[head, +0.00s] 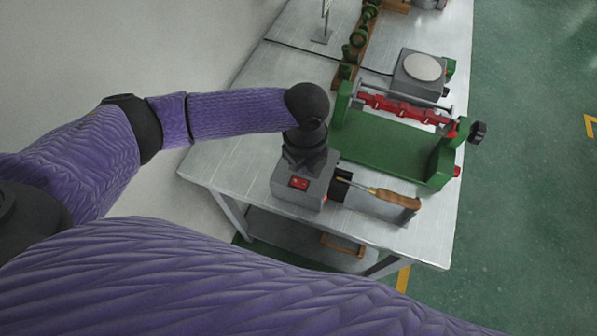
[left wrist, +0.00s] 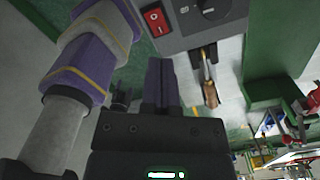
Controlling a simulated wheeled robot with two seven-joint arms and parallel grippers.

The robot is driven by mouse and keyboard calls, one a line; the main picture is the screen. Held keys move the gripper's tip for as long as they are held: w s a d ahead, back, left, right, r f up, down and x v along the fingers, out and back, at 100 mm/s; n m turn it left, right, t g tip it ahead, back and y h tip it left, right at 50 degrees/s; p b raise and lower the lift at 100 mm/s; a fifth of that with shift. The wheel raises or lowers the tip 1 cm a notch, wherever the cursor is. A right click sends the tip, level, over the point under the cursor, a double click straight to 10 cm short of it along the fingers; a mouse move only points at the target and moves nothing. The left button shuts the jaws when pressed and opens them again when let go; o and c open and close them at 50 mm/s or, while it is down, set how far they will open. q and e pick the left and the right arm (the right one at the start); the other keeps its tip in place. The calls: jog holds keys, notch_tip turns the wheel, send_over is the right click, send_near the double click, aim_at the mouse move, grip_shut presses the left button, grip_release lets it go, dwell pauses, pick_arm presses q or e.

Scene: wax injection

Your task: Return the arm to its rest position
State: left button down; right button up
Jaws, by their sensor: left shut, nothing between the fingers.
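My left arm comes in from the left in the head view, and its dark wrist and gripper (head: 304,158) point down over the back of a grey control box (head: 297,188) with a red switch. From this view I cannot tell whether it touches the box. In the left wrist view my left gripper (left wrist: 162,66) has its two dark fingers together with nothing between them. The box (left wrist: 185,28) shows ahead of the fingertips there, with its red switch and black knob. My right gripper is in neither view.
A wooden-handled tool (head: 392,197) rests in a holder at the box's front right. A green fixture (head: 385,145) with a red roller stands behind it. A grey unit with a round white top (head: 422,67) is farther back. The metal table (head: 235,150) is bare at left.

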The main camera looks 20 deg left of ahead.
pick_arm(q)
jog(key=shift+r+p, duration=0.3)
jog(key=shift+r, duration=0.3)
jog(key=shift+f, duration=0.15)
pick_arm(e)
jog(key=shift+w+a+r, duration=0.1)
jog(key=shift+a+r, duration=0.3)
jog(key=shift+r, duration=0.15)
